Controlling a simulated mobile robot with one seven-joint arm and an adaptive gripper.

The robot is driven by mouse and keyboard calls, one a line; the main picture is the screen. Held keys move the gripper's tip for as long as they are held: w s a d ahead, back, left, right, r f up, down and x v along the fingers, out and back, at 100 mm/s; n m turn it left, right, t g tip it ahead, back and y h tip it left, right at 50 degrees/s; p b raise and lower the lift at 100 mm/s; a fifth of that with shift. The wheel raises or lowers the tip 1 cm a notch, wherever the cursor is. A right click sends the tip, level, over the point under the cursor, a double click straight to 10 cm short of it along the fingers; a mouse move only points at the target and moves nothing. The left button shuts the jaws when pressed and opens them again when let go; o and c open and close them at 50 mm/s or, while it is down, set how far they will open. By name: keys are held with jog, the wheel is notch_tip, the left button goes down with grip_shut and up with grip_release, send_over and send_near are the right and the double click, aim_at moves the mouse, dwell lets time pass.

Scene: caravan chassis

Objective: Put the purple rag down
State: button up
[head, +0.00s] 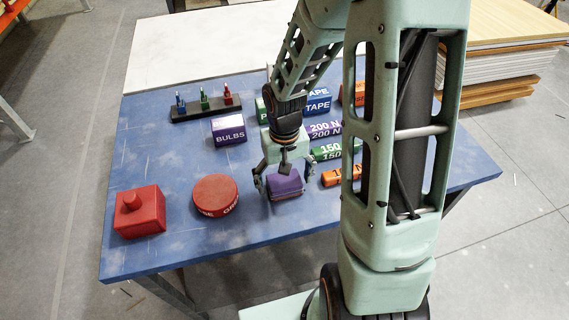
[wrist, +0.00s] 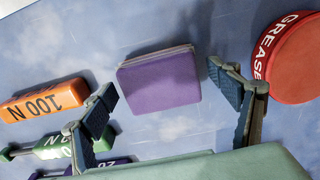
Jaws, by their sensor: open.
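The purple rag (head: 285,187) is a folded, block-like purple piece on the blue table, near its front edge. In the wrist view the rag (wrist: 160,80) lies flat, between and beyond the fingertips. My gripper (head: 284,187) is above the rag with its fingers spread to either side. In the wrist view my gripper (wrist: 165,88) is open, with a clear gap between each finger and the rag. Neither finger touches the rag there.
A red grease tin (head: 215,195) and a red block with a knob (head: 139,211) stand left. A bulbs box (head: 229,130) and a black rack (head: 205,107) stand behind. Orange (head: 341,175) and green (head: 335,149) labelled tools lie right. Table (head: 160,160) is clear between bulbs box and tin.

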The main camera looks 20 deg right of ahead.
aim_at(285, 181)
notch_tip(285, 181, up, 11)
jog(key=shift+r, duration=0.15)
dwell(0.6)
